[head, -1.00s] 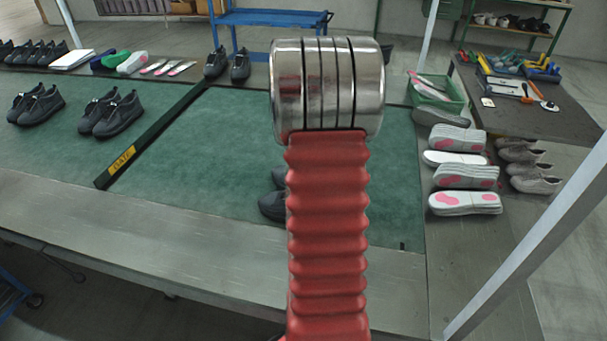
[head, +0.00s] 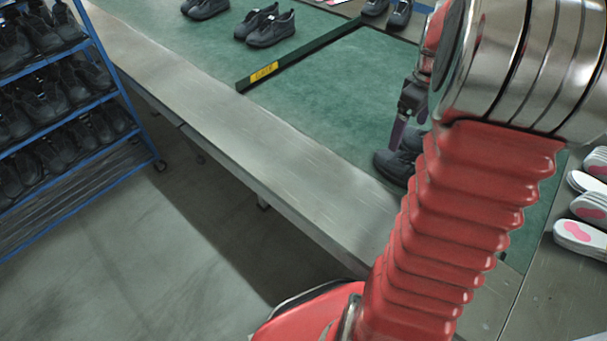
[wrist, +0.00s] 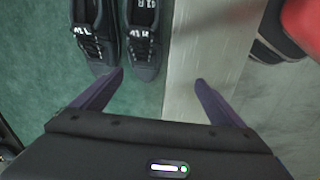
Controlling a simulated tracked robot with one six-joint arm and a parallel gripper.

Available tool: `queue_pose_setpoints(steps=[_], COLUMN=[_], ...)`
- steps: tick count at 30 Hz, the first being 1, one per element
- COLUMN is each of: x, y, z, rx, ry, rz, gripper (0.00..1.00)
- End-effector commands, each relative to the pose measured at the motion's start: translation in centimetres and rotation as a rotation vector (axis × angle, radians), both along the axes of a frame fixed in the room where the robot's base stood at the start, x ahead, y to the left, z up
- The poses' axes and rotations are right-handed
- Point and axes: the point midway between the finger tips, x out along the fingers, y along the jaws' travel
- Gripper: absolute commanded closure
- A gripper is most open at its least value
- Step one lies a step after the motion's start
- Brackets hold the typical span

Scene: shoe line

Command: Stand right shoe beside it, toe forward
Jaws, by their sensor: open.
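Two dark lace-up shoes stand side by side on the green mat, seen best in the wrist view: a left one (wrist: 91,35) and a right one (wrist: 142,38), each with a pale size mark on its laces. Their toes point toward my gripper (wrist: 157,79), which is open and empty. Its purple fingers are spread wide, one near the toes and one over the grey table edge. In the head view a shoe of this pair (head: 396,166) shows just below my gripper (head: 398,135), partly hidden by my red arm.
A yellow-labelled dark bar (head: 265,72) divides the mat (head: 320,90). Another dark pair (head: 268,27) stands beyond it. Pale insoles (head: 580,235) lie at the right. A blue shoe rack (head: 110,75) stands at the left, with open floor before it.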

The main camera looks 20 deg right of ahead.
Motion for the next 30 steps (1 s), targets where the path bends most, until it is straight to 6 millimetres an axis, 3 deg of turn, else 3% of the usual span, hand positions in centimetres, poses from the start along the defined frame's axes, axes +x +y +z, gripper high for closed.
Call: queue_pose_setpoints(steps=[3, 14, 21, 30], x=[0.8, 0.3, -1.6, -5.3], y=[4.1, 15.2, 21.9, 28.9], z=[2.3, 6.9, 8.8, 9.7], rx=[-0.019, -0.037, -0.019, 0.042], ry=[-0.037, -0.157, -0.244, -0.347], rz=[-0.023, -0.112, -0.17, -0.241], gripper=[0.07, 0.07, 0.07, 0.07])
